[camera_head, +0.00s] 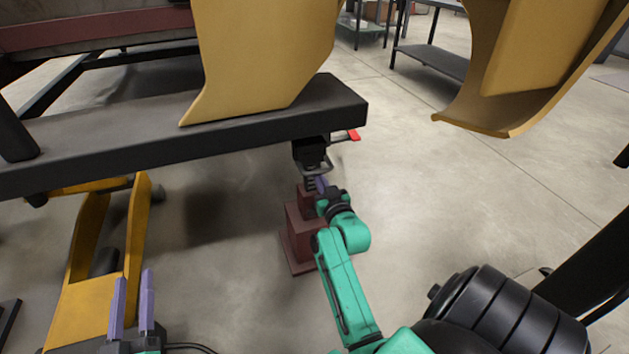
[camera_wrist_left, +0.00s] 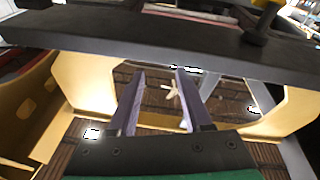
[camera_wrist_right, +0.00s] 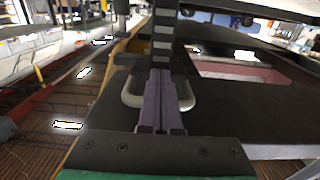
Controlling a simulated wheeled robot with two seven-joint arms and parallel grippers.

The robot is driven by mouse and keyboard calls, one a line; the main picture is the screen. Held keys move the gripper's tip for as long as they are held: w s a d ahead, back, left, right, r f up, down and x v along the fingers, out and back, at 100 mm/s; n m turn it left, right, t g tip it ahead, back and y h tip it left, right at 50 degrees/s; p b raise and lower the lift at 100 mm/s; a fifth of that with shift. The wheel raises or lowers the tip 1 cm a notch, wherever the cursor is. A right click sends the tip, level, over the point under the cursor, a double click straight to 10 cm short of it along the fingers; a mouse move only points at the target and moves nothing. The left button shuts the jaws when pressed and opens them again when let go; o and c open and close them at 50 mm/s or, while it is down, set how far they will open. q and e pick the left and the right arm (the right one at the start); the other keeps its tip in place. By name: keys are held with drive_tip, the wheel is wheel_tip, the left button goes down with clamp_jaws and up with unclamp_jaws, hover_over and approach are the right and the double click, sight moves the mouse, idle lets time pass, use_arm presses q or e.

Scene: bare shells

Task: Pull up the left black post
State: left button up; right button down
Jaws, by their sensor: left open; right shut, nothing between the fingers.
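A black notched post (camera_head: 309,178) stands upright in a dark red jack stand (camera_head: 303,234), under the black beam (camera_head: 250,115). In the right wrist view the black post (camera_wrist_right: 162,38) rises straight ahead of the fingers, with a grey looped handle (camera_wrist_right: 130,92) around its lower part. My right gripper (camera_head: 321,184) is shut and empty, right at the post; its fingertips (camera_wrist_right: 160,75) lie inside the handle's loop. I cannot tell whether they touch the post. My left gripper (camera_head: 133,290) is open and empty, low at the left, away from the post. Its open fingers (camera_wrist_left: 160,72) show in the left wrist view.
A yellow frame (camera_head: 85,265) stands on the floor beside my left gripper. Large yellow curved panels (camera_head: 265,55) rise above the beam. A red-tipped lever (camera_head: 353,135) sticks out near the post's top. The concrete floor (camera_head: 430,180) right of the stand is clear.

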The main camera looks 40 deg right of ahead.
drive_tip(key=shift+r, duration=0.15)
drive_tip(key=shift+r+p, duration=0.3)
drive_tip(key=shift+p, duration=0.25)
drive_tip(key=shift+r+p, duration=0.3)
drive_tip(key=shift+r, duration=0.25)
use_arm(q)
drive_tip(key=shift+s+d+f+g+y+b, duration=0.3)
drive_tip(key=shift+s+f+g, duration=1.65)
drive_tip(key=shift+f, duration=2.6)
drive_tip(key=shift+s+d+f+g+y+b, duration=0.3)
drive_tip(key=shift+s+f+g, duration=0.85)
drive_tip(key=shift+s+f, duration=2.5)
use_arm(e)
drive_tip(key=shift+f, duration=1.4)
use_arm(q)
drive_tip(key=r+p, duration=0.1)
drive_tip(key=w+r+p, duration=0.1)
drive_tip(key=p, duration=0.1)
drive_tip(key=r+p, duration=0.1)
drive_tip(key=p, duration=0.1)
drive_tip(key=shift+w+r+n, duration=0.15)
drive_tip(key=shift+w+n, duration=0.25)
use_arm(e)
drive_tip(key=v, duration=0.9)
